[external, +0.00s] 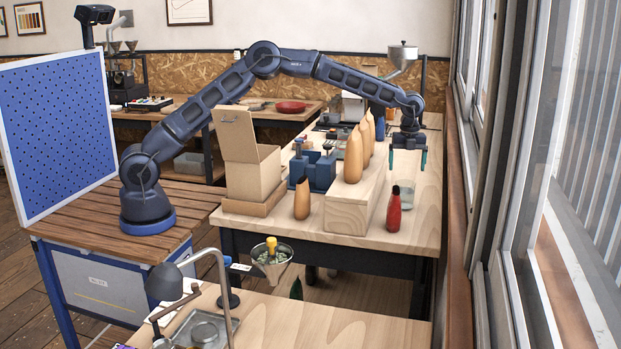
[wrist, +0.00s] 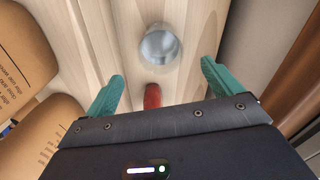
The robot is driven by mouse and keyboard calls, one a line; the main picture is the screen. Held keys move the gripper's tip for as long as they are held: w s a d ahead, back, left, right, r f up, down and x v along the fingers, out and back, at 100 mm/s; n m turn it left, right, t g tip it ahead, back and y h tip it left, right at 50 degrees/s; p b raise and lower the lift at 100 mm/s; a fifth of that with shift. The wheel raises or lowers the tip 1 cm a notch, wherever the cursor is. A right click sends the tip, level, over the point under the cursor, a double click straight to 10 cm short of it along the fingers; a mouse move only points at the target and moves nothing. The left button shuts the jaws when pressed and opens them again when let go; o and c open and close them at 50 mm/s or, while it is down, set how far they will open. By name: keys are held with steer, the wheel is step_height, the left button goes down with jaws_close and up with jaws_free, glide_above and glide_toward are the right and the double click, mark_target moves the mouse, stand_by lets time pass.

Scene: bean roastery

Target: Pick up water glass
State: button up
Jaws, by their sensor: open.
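The water glass (external: 407,196) is clear and stands upright on the wooden table, just behind a red bottle and partly hidden by it in the external view. In the wrist view the glass (wrist: 158,45) is seen from above, beyond and between the fingertips. My gripper (external: 408,162) points down above the glass, with its two teal fingers apart and nothing between them. In the wrist view my gripper (wrist: 162,72) is open and does not touch the glass.
The red bottle (external: 394,214) stands close to the glass and shows in the wrist view (wrist: 152,96). A wooden block (external: 347,218) with several tan bottles (external: 354,157) is to the left. A blue caddy (external: 314,173) and cardboard box (external: 250,172) stand farther left. The window wall (external: 455,200) borders the right.

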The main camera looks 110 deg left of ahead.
mark_target(405, 195)
step_height(405, 195, down, 9)
steer(key=shift+a+r, duration=0.1)
steer(key=shift+w, duration=0.1)
steer(key=c, duration=1.4)
